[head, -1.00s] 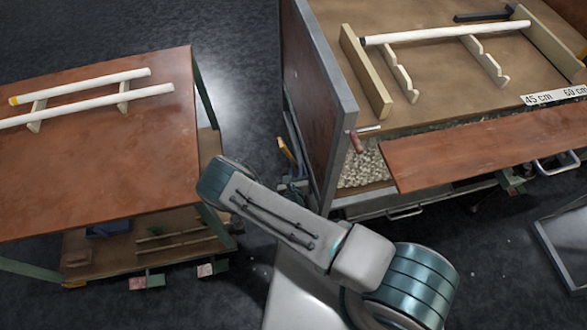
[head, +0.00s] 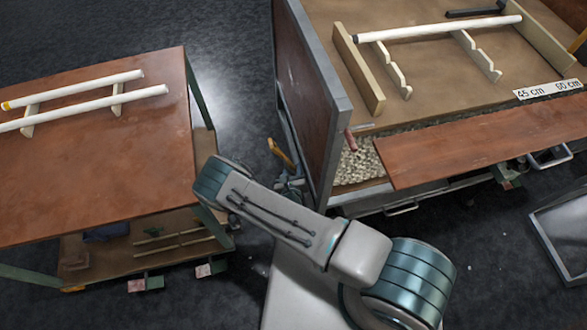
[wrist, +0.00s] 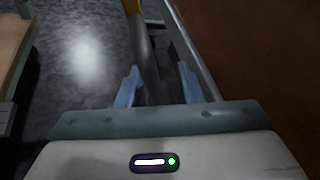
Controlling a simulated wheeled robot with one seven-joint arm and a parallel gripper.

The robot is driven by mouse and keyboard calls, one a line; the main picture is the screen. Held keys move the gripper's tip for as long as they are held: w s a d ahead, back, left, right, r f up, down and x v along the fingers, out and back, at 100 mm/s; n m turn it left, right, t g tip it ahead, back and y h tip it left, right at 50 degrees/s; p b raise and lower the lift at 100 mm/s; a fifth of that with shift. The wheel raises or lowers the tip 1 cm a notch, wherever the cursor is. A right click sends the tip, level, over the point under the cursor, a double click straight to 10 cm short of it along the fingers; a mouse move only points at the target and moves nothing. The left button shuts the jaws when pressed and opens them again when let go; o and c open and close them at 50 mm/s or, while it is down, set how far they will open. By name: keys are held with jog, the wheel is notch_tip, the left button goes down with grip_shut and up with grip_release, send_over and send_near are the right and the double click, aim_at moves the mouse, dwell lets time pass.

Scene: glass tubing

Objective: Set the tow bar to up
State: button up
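The tow bar shows in the head view as a short yellow-ended bar (head: 281,153) beside the upright brown panel of the right-hand cart. In the wrist view its grey shaft (wrist: 145,60) runs down from a yellow end at the top edge and passes between my fingers, closer to the left one. My gripper (wrist: 159,70) is open, with two pale blue fingers spread either side of the shaft. I cannot tell whether a finger touches it. In the head view, my gripper is hard to make out beyond my arm. The bar's lower end is hidden.
The upright panel (head: 312,95) of the right cart stands close to the bar's right. The left brown table (head: 110,170) holds white tubes on supports. Dark open floor (head: 235,60) lies between the carts at the back.

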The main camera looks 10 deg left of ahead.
jog(key=p+v, duration=0.1)
jog(key=v, duration=1.2)
jog(key=shift+s+p, duration=0.3)
jog(key=shift+p, duration=0.1)
jog(key=shift+s+d, duration=0.1)
